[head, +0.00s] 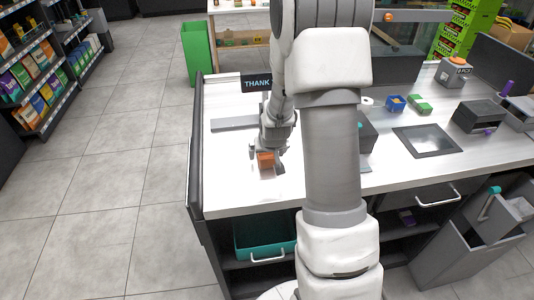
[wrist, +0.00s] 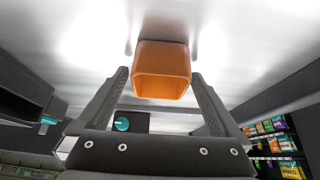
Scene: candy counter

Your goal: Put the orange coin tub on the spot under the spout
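The orange coin tub (head: 265,158) is near the left end of the white counter in the head view. In the wrist view the tub (wrist: 162,80) is centred, its open mouth towards the camera, over the pale counter surface. My gripper (head: 266,150) is at the tub. In the wrist view its two fingers (wrist: 160,73) stand on either side of the tub, with a narrow gap showing on each side. I cannot make out the spout or the spot under it; my arm hides part of the counter in the head view.
A dark box (head: 367,138) stands partly behind my arm. Blue (head: 396,103) and green (head: 419,104) containers lie to the right, near a dark flat panel (head: 428,141). A grey strip (head: 235,124) and a dark THANK sign (head: 256,83) are behind the gripper. The counter's left front is clear.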

